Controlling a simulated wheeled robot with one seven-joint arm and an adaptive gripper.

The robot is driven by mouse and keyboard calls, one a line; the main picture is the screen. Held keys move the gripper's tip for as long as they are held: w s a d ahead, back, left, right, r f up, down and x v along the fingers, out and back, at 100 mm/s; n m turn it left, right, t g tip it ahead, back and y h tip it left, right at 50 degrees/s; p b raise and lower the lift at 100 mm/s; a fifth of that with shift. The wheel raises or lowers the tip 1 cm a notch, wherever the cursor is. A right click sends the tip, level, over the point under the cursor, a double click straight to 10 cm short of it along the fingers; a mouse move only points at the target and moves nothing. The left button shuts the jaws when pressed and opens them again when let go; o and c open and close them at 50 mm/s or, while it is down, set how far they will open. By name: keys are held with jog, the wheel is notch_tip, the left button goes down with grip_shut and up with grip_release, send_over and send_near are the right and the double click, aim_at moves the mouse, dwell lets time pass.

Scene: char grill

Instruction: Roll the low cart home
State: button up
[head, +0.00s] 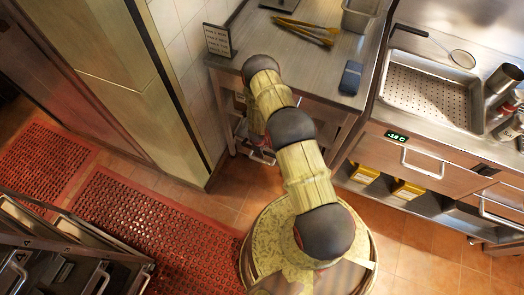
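My arm reaches up from my base to the edge of the steel table (310,62) and bends down in front of it. My gripper is mostly hidden behind my own arm, low in front of the table's shelf; I cannot tell whether it is open or shut, or whether it touches anything. A pale metal edge or bar (262,157) shows just there, close to the floor; I cannot tell if it belongs to the low cart. No low cart can be clearly made out.
A steel counter with drawers (422,164) and a perforated pan (430,88) stands at right. Tongs (305,30), a dark handheld device (350,78) and a small sign (217,40) are on the table. Red mats (150,228) cover the left floor. A steel unit with handles (75,265) fills the lower left.

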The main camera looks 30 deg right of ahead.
jog(key=shift+r, duration=0.1)
notch_tip(320, 180, up, 12)
jog(key=s+a, duration=0.1)
jog(key=a, duration=0.1)
jog(key=shift+s+f, duration=0.25)
jog(key=shift+c, duration=0.4)
